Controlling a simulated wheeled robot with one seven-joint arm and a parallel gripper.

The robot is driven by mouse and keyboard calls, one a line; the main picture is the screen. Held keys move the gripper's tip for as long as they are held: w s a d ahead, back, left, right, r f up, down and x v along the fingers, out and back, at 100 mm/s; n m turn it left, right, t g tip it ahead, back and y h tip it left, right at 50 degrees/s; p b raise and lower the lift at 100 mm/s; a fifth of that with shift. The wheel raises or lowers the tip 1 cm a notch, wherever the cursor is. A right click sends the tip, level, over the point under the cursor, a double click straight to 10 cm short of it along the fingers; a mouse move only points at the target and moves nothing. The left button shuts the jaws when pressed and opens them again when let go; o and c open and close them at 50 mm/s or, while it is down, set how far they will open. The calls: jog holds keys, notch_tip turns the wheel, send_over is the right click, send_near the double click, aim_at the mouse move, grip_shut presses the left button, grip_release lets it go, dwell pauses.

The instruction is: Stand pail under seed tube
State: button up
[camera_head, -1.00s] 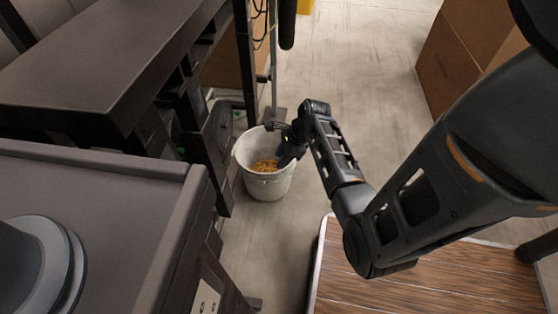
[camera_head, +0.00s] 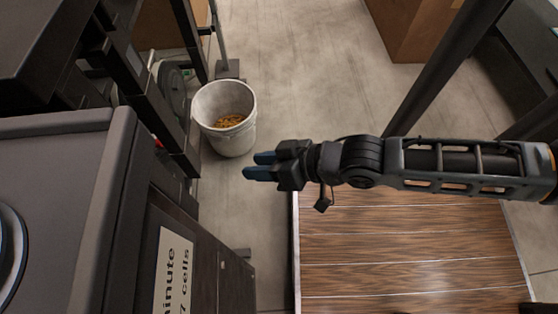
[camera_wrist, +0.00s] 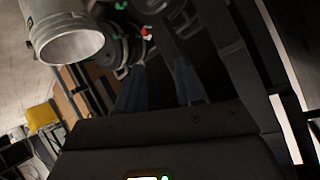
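The pail (camera_head: 240,139) is whitish, stands upright on the floor beside the dark machine frame and holds yellow-brown seed (camera_head: 229,120). My gripper (camera_head: 252,166) is at the near right of the pail, apart from it, with its blue fingers pointing left. The fingers have an empty gap between them, clearer in the wrist view (camera_wrist: 160,88). A pale open-ended round vessel, seemingly the pail (camera_wrist: 65,35), shows at the upper left of the wrist view, which looks turned over. I cannot make out the seed tube in the head view.
The dark machine frame (camera_head: 138,88) borders the pail on the left. A grey-topped cabinet (camera_head: 65,165) with a white label stands at the near left. A wood-topped platform (camera_head: 400,240) lies below my arm. A cardboard box (camera_head: 412,30) stands at the back; open floor lies between.

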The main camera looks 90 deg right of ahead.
jog(key=s+a+r+n+t+y, duration=0.1)
jog(key=s+a+r+n, duration=0.1)
jog(key=r, duration=0.5)
jog(key=s+a+r+n+t+y, duration=0.1)
jog(key=a+r+n+t, duration=0.1)
jog(key=a+r+n, duration=0.3)
notch_tip(320, 180, up, 2)
jog(key=shift+s+t+y, duration=0.3)
jog(key=shift+s+y, duration=0.05)
jog(key=shift+y, duration=0.05)
